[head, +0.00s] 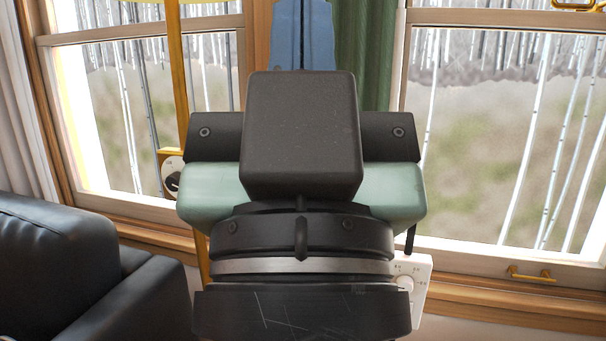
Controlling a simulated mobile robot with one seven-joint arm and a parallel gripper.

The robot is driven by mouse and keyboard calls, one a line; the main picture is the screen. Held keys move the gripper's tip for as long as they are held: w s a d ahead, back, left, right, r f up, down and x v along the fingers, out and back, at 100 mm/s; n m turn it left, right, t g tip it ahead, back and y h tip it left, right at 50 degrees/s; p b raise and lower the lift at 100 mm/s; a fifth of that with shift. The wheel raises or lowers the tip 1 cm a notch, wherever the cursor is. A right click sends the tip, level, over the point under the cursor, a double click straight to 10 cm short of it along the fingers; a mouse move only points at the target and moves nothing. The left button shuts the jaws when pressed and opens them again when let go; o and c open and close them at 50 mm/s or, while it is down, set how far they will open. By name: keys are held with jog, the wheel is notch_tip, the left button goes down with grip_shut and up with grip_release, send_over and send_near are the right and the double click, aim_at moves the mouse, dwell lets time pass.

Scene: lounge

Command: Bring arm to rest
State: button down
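My gripper (300,180) fills the middle of the head view, seen from behind. It has a green body with a black block on top and a black wrist with a silver ring below. Its fingers are hidden behind this body, so I cannot see whether they are open or shut, or whether they hold anything. It is raised in front of the windows, and no support under it shows.
A black leather sofa (75,270) stands at the lower left. Wood-framed windows (510,150) are behind, with a green curtain (365,80) between them. A white panel with a dial (418,275) shows partly behind my wrist. A thin yellow pole (178,75) rises at left.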

notch_tip(320, 180, up, 32)
jog(key=p, duration=2.9)
jog(key=shift+f, duration=0.15)
